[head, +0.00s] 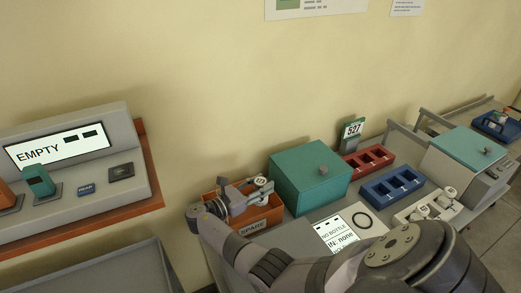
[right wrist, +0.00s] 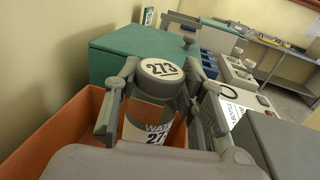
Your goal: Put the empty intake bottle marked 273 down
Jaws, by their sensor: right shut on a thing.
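The bottle marked 273 (right wrist: 161,70) has a pale cap with 273 on a white disc, and a white label with 273 on its side. My right gripper (right wrist: 165,104) is shut on it, one finger on each side. In the head view my right gripper (head: 257,192) is at the orange bin (head: 262,221) labelled SPARE. The orange bin wall also shows around the bottle in the right wrist view (right wrist: 60,128). The bottle's lower end is hidden, so I cannot tell whether it touches the bin floor. My left gripper is not in view.
A teal box (head: 312,181) stands right beside the orange bin. A console reading EMPTY (head: 70,165) is at left.

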